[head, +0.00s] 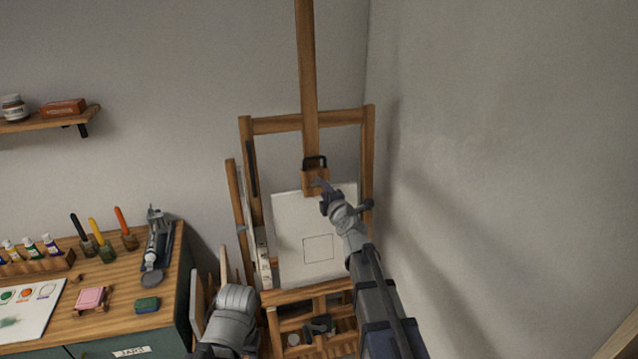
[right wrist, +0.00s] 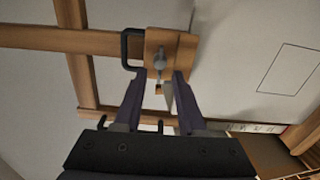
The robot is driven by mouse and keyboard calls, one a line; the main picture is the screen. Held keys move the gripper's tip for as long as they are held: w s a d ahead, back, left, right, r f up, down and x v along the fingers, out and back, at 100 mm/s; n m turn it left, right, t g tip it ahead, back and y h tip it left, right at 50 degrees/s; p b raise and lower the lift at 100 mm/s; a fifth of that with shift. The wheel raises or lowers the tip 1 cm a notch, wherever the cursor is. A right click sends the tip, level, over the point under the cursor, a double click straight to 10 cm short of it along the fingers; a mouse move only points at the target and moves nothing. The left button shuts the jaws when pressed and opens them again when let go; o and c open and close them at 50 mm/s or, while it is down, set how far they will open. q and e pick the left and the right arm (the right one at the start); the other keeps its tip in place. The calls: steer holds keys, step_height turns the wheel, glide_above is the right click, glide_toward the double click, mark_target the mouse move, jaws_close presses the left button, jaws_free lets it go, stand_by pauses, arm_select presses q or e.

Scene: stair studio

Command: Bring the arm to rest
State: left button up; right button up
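My right arm reaches up from the bottom of the head view. Its gripper (head: 322,187) is in front of the easel's wooden upper holder (head: 312,172), over the top edge of a white canvas (head: 296,221). In the right wrist view the two dark fingers (right wrist: 158,76) stand apart, with nothing held between them. A grey knob (right wrist: 160,60) on the holder shows just beyond the fingertips; I cannot tell whether they touch it. A grey link of my left arm shows low in the head view; I cannot make out its gripper.
The easel's wooden frame (head: 246,180) stands in a wall corner. A wooden worktop (head: 118,318) at left bears brushes in jars, paint tubes (head: 30,247), a green block (head: 147,305) and a paper sheet. A small shelf (head: 45,119) hangs above.

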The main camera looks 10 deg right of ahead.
steer(key=shift+s+r, duration=0.2)
steer(key=shift+s, duration=1.05)
steer(key=s+a+f+m+g+y+b, duration=0.2)
steer(key=s+a+f+g, duration=0.2)
steer(key=s+a+f, duration=0.35)
steer(key=s+a+f+m+g+y+b, duration=0.15)
steer(key=s+a+f+g, duration=0.3)
steer(key=a+f, duration=0.45)
steer(key=s+f+m+g+h+b, duration=0.1)
steer(key=s+f+m+g, duration=0.3)
steer(key=s, duration=0.7)
steer(key=s+f+m+g+h+b, duration=0.2)
steer(key=s+f+m+g+h, duration=0.2)
steer(key=s+m, duration=0.3)
steer(key=s+f, duration=0.1)
steer(key=s, duration=0.3)
steer(key=shift+f, duration=0.2)
